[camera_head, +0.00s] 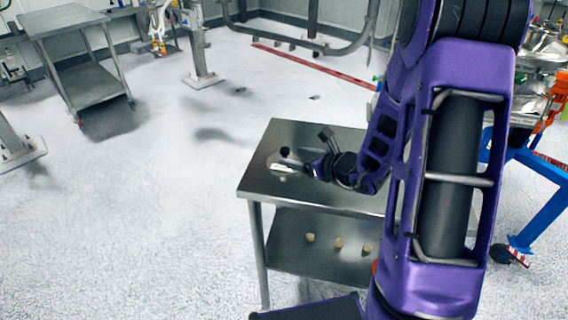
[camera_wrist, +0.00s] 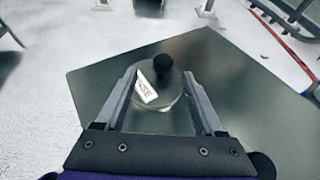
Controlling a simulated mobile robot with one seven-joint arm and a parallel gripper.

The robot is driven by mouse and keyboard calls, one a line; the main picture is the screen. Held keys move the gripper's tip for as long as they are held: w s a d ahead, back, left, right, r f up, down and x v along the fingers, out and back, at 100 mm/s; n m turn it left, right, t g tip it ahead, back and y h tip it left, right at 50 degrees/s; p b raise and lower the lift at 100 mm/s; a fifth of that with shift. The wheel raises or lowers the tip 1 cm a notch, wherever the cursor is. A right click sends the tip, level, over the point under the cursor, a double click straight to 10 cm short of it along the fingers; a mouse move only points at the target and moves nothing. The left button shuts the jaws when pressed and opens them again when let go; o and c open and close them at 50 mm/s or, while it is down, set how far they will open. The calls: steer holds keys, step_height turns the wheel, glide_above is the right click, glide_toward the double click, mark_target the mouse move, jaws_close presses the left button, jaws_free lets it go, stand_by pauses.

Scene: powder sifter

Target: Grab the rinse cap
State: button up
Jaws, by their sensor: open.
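The rinse cap (camera_wrist: 152,108) is a shiny, round, metallic-looking disc with a black knob (camera_wrist: 162,63) and a white label (camera_wrist: 146,87) whose visible letters end in "NSE". It rests on the steel table (camera_wrist: 230,75). In the head view the black knob (camera_head: 285,152) and white label (camera_head: 284,168) show at the table's left part. My gripper (camera_wrist: 164,75) is open and empty. In the wrist view its fingers reach toward the cap, one on each side of the knob and label. I cannot tell whether they touch the cap. In the head view my gripper (camera_head: 300,163) is just right of the knob.
The steel table (camera_head: 330,132) is otherwise clear. Its lower shelf (camera_head: 285,222) bears three small beige pieces. A steel cart (camera_head: 75,22) stands at the back left. A blue frame (camera_head: 545,210) stands at the right. The floor left of the table is open.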

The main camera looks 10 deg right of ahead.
mark_target(289, 152)
steer(key=shift+w+r+x, duration=0.1)
steer(key=shift+r+x, duration=0.05)
steer(key=shift+x, duration=1.15)
steer(key=shift+w+r+x, duration=0.1)
steer(key=shift+r+x, duration=0.1)
steer(key=shift+x, duration=1.1)
steer(key=shift+d, duration=0.1)
jaws_close()
